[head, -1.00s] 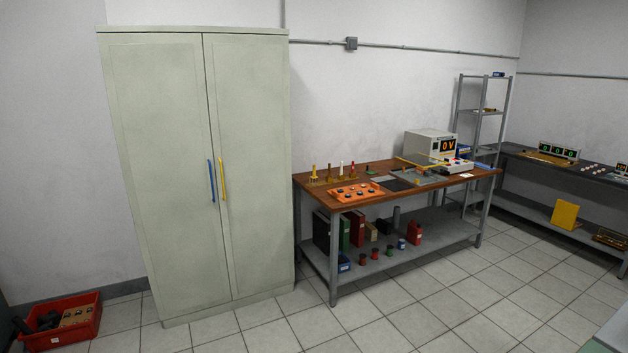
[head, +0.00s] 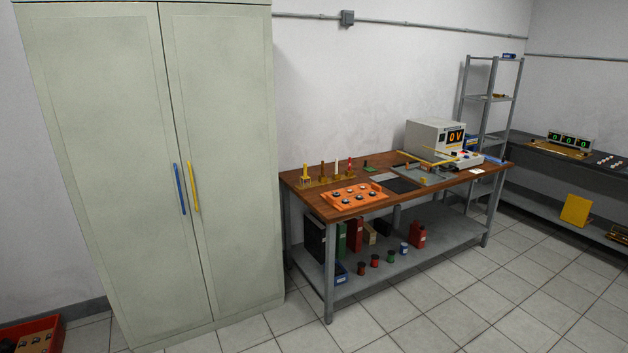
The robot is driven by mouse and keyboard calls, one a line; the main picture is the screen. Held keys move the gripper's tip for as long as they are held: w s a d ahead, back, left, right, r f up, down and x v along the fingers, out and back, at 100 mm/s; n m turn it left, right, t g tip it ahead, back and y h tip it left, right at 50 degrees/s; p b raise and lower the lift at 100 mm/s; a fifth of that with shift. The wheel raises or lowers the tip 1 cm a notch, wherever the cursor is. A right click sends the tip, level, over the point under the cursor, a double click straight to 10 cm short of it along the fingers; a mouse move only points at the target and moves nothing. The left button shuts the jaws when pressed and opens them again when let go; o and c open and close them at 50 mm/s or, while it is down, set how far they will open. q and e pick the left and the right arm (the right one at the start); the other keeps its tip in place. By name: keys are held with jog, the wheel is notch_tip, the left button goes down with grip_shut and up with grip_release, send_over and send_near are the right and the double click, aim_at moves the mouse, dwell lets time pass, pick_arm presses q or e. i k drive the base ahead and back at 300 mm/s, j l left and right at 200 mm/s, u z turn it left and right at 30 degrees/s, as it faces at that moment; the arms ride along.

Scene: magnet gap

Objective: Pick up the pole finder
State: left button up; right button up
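I cannot make out for certain which thing is the pole finder. Neither of my grippers shows in the head view.
A tall two-door cabinet (head: 100,160) stands left of the bench. A red crate (head: 45,328) is on the floor at lower left. A grey shelf rack (head: 466,105) and a dark second bench (head: 530,180) are at right. The tiled floor in front is clear.

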aim_at(305, 177)
jog(key=i+j, duration=0.15)
jog(key=i, duration=0.45)
jog(key=i+j+u, duration=0.1)
jog(key=i, duration=0.55)
jog(key=i+j, duration=0.15)
jog(key=i, duration=0.45)
